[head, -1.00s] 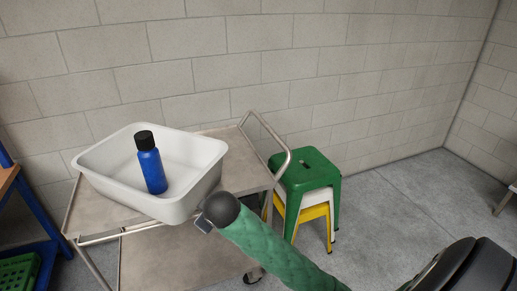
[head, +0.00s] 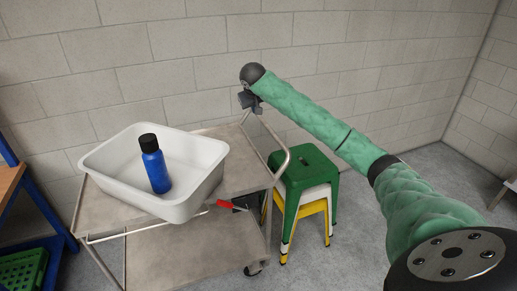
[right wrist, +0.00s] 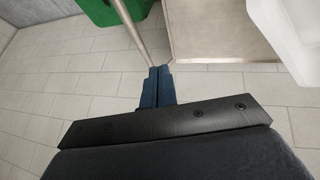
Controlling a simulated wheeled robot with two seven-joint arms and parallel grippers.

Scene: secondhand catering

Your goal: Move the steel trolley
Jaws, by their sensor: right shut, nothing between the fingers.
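The steel trolley (head: 238,160) stands near the block wall, with two shelves and a bent tube handle (head: 283,165) at its right end. A white tub (head: 125,188) with a blue, black-capped bottle (head: 157,172) inside sits on its top shelf. My right gripper (head: 248,101) is at the far end of the handle, shut and empty. In the right wrist view its fingers (right wrist: 158,72) meet the line of the handle tube (right wrist: 133,35), beside the top shelf (right wrist: 215,32); I cannot tell whether they touch it. My left gripper is out of view.
Stacked green, white and yellow stools (head: 305,165) stand close to the trolley's right end. A red item (head: 226,204) shows below the top shelf. A blue-framed bench with a green crate (head: 20,270) is at the left.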

